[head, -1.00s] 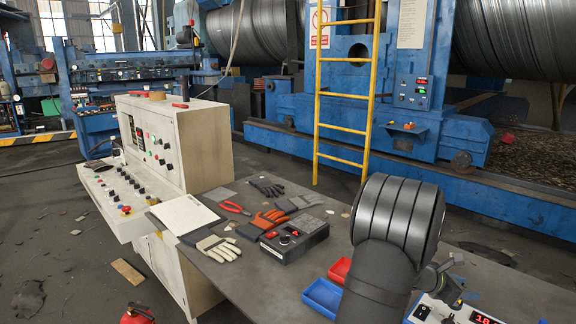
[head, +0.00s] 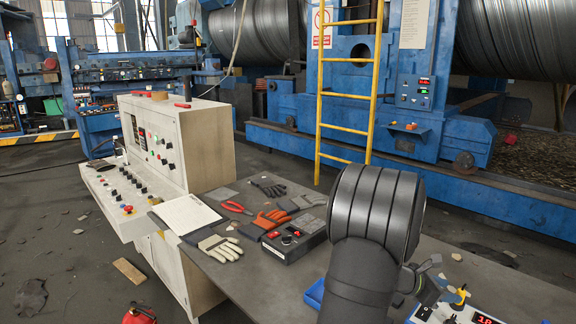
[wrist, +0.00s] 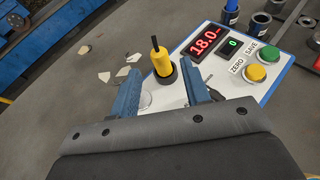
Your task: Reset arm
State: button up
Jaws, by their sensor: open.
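My gripper (wrist: 161,67) is open, its two blue fingers spread apart in the wrist view. A yellow-handled tool (wrist: 160,60) with a black tip and a black ring at its base stands on the white device panel (wrist: 222,72). In the wrist view it appears in the gap between the fingertips; I cannot tell how far beyond them it is. In the head view my gripper (head: 428,285) is partly hidden by my arm, just left of the yellow tool (head: 461,296).
The panel has a red display (wrist: 206,41), a green button (wrist: 269,54) and a yellow button (wrist: 255,73). Gloves (head: 221,247), red pliers (head: 236,208) and a black control box (head: 294,240) lie on the grey table. A blue bin (head: 314,293) is partly behind my arm.

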jog(key=x, duration=0.7)
jog(key=shift+d+f, duration=0.1)
jog(key=shift+f, duration=0.1)
notch_tip(320, 180, up, 5)
jog(key=shift+f, duration=0.15)
jog(key=s+d+r, duration=0.3)
jog(key=s+r, duration=0.3)
jog(key=s, duration=0.5)
jog(key=n+t, duration=0.3)
jog(key=t, duration=0.1)
send_near(458, 293)
jog(key=w+d+r, duration=0.3)
jog(key=d+r, duration=0.1)
jog(key=w+a+f+n+t+y, duration=0.25)
jog(key=w+a, duration=0.45)
jog(key=a, duration=0.4)
jog(key=w+a+f+n+t+y, duration=0.1)
jog(key=a+n+y, duration=0.1)
jog(key=a, duration=0.7)
jog(key=w+a+f+n+t+y, duration=0.2)
jog(key=a+n, duration=0.1)
jog(key=a, duration=0.6)
jog(key=w+a+f+n+t+y, duration=0.1)
jog(key=a+f+n+y, duration=0.1)
jog(key=a, duration=0.8)
jog(key=shift+w+n+t+y, duration=0.25)
jog(key=shift+w+t, duration=0.1)
jog(key=shift+w, duration=0.05)
